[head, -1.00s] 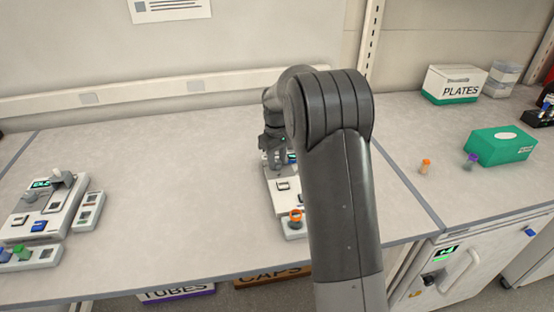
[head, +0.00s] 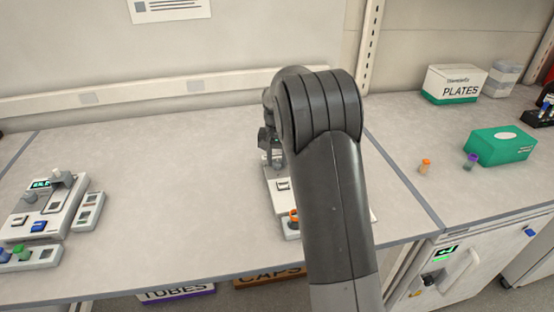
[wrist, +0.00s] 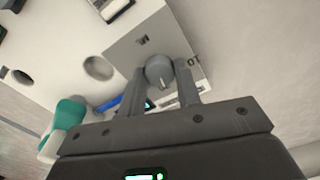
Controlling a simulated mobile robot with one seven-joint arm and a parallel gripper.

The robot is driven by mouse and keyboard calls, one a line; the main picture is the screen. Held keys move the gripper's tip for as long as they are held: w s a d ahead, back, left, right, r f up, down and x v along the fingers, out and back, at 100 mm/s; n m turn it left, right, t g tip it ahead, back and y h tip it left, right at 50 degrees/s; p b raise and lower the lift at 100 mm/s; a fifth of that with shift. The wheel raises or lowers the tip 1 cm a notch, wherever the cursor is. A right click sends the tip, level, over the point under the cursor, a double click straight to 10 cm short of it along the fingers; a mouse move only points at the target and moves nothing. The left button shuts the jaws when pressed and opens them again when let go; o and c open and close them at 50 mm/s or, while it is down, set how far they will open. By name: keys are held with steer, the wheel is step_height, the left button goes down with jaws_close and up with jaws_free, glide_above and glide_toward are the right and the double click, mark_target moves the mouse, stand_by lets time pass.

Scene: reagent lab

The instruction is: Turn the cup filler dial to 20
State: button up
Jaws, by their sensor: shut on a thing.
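The cup filler dial (wrist: 160,72) is a round grey knob with a pale pointer mark, on a grey panel (wrist: 125,45) in the wrist view. My gripper (wrist: 161,82) has one finger on each side of the knob and is shut on it. Printing beside the knob is too small and partly covered to read as a setting. In the head view the white device (head: 276,186) stands under my gripper (head: 271,157); my arm hides the dial and much of the device there. A small lit screen (wrist: 150,104) is partly hidden behind the fingers.
Holes, a blue part (wrist: 108,104) and a teal item (wrist: 70,113) lie beside the panel. An orange-ringed item (head: 293,215) sits at the device's front. A green box (head: 500,146) is right.

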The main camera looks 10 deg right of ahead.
mark_target(277, 162)
steer(key=shift+m, duration=0.6)
steer(key=o, duration=1)
steer(key=shift+c, duration=0.2)
step_height(277, 162, up, 11)
